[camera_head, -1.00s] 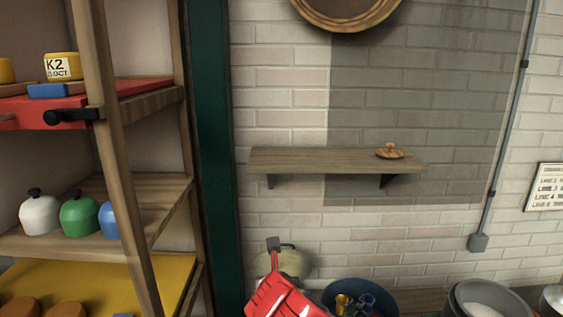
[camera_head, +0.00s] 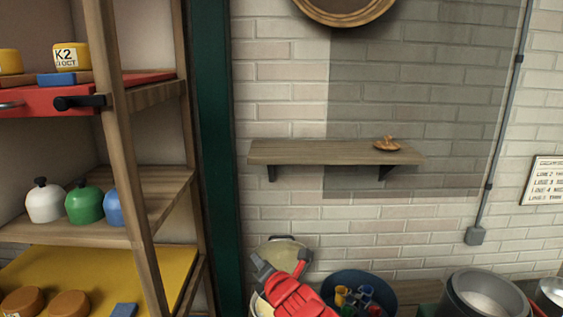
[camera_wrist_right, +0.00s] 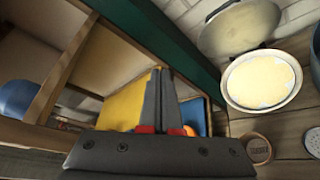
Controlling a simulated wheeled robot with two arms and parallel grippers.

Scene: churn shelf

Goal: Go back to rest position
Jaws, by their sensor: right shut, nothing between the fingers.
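My right gripper (camera_head: 282,262) shows at the bottom centre of the head view, red with dark fingers, in front of a pale round container. In the right wrist view its two dark fingers (camera_wrist_right: 160,80) are together with nothing between them. They point toward the wooden rack and touch nothing that I can see. My left gripper is not in view.
A wooden rack (camera_head: 128,170) stands at the left, with white, green and blue domed items. A wall shelf (camera_head: 310,152) holds a small brown object (camera_head: 387,143). Below are a blue bowl (camera_head: 333,278) and a grey pot (camera_head: 455,300). A cream-filled bowl (camera_wrist_right: 262,80) shows in the wrist view.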

